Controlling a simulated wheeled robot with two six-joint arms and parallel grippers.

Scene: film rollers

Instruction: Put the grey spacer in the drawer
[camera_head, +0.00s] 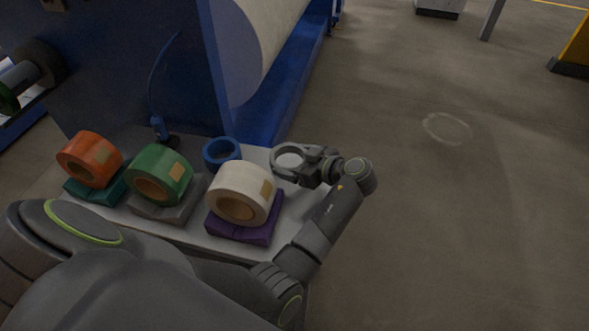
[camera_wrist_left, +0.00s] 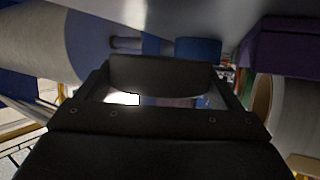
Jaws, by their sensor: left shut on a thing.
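The grey spacer (camera_head: 277,170) looks like a thick dark grey ring at the tips of my left gripper (camera_head: 303,164), beyond the white roll at the tabletop's right edge. The gripper is shut on it. In the left wrist view, my left gripper (camera_wrist_left: 160,95) fills the middle, and a dark rounded piece (camera_wrist_left: 160,75) lies across between its fingers, probably the spacer. I cannot tell from the head view how high it is above the table. I cannot make out a drawer in either view. My right gripper is not in view.
Orange (camera_head: 90,147), green (camera_head: 168,160) and white (camera_head: 252,178) rolls sit on coloured stands on the grey tabletop (camera_head: 190,232). A blue ring (camera_head: 222,142) stands behind the white roll. A blue machine (camera_head: 150,80) with a large white roll rises behind. The floor (camera_head: 450,220) right is clear.

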